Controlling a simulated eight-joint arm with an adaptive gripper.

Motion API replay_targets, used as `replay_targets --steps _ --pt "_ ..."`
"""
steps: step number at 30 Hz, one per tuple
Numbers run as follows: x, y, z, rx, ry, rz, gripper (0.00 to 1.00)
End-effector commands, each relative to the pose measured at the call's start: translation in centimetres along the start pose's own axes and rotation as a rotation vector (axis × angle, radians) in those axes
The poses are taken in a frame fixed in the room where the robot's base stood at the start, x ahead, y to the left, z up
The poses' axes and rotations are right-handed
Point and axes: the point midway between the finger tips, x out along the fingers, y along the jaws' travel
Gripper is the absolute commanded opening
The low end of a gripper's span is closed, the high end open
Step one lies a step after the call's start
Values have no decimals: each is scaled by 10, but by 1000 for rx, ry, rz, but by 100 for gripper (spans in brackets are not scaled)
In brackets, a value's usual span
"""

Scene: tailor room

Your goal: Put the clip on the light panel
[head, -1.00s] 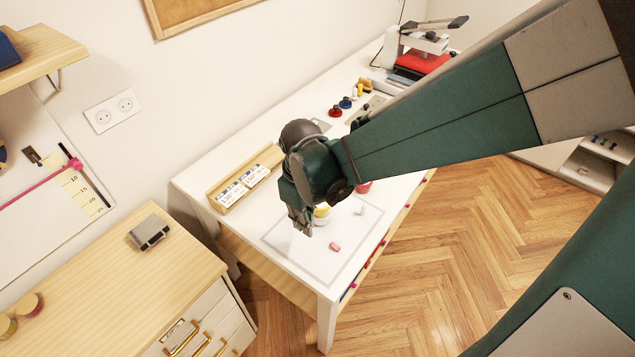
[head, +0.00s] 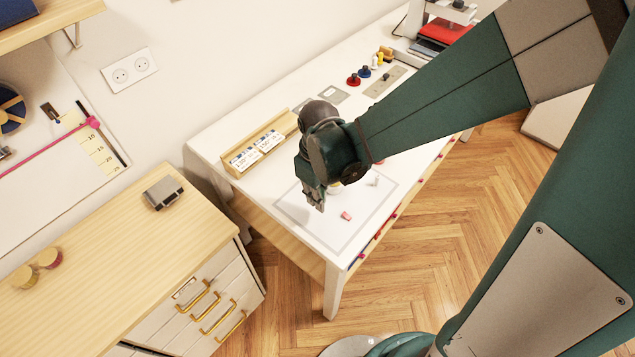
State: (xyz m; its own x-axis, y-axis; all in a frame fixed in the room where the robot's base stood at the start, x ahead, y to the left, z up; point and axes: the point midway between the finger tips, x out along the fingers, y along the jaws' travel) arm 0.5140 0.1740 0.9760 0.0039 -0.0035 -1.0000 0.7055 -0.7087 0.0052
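The grey-outlined rectangle (head: 302,225) on the near end of the white table looks like the light panel. My gripper (head: 317,204) points down over it, its fingertips close together. I cannot tell whether they hold anything or how high they are. A small pink piece (head: 346,215) and a small pale piece (head: 373,180) lie on the panel to the right of my gripper. I cannot make out a clip for sure. A grey metal object (head: 164,192) on the wooden cabinet could be one, but its shape is unclear. My arm hides part of the panel's far side.
A wooden tray (head: 290,126) with white-and-blue cards stands along the table's wall side. Red and blue knobs (head: 353,79) and a press (head: 446,31) are farther back. The wooden cabinet (head: 95,262) stands at left, with a gap before the table.

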Motion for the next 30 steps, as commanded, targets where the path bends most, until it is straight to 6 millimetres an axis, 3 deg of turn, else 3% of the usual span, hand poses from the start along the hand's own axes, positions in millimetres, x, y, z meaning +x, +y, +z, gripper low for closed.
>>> replay_targets --steps 6,23,30 --pt "17 0 0 0 0 0 5" --pt "23 0 0 0 0 0 5" --pt "43 0 0 0 0 0 5"
